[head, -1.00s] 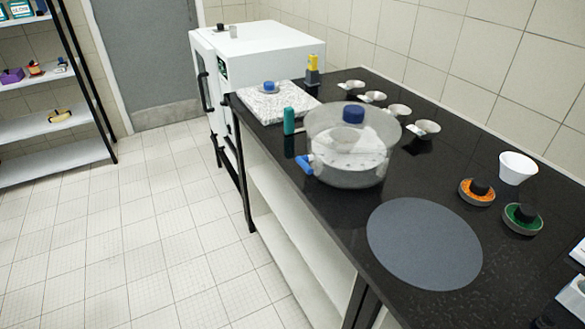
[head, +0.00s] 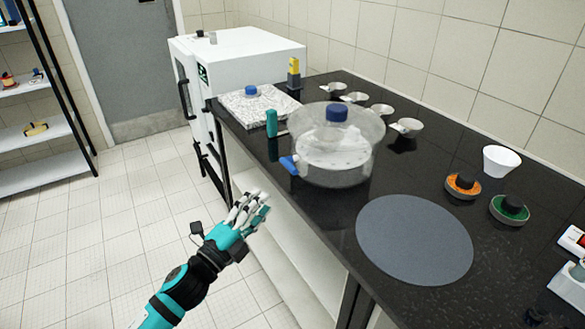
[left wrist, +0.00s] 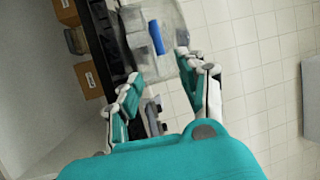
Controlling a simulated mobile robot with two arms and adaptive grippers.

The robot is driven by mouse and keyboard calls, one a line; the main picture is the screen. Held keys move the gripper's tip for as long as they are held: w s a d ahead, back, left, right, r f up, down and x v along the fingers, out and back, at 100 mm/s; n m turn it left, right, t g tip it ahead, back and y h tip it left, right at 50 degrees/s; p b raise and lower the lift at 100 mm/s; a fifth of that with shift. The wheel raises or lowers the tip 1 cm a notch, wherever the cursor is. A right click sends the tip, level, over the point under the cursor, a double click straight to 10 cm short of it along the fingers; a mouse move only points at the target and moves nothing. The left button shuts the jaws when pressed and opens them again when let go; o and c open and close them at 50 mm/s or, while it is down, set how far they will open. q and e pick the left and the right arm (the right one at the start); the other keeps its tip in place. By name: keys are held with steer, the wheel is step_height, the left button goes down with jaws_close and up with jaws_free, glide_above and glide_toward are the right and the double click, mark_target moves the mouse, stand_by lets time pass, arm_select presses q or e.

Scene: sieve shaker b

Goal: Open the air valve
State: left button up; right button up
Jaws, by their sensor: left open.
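The air valve has a blue handle (head: 289,165). It sticks out from the left side of a clear glass desiccator (head: 335,150) with a blue knob on top, standing on the black bench. A blue bar that looks like the valve handle shows in the left wrist view (left wrist: 156,38), beyond the fingers. My left gripper (head: 254,207) is open and empty, in front of the bench edge, below and left of the valve and apart from it. Its spread fingers also show in the left wrist view (left wrist: 160,72). My right gripper is not in view.
A teal-handled tool (head: 271,124) stands left of the desiccator, near a speckled slab (head: 240,108). A grey round mat (head: 414,240) lies to the right. Small metal dishes (head: 405,127) line the back. Open floor (head: 110,240) lies left of the bench.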

mark_target(293, 167)
arm_select(q)
steer(key=p+x, duration=0.1)
steer(key=x, duration=1.2)
steer(key=shift+f, duration=0.15)
jaws_close()
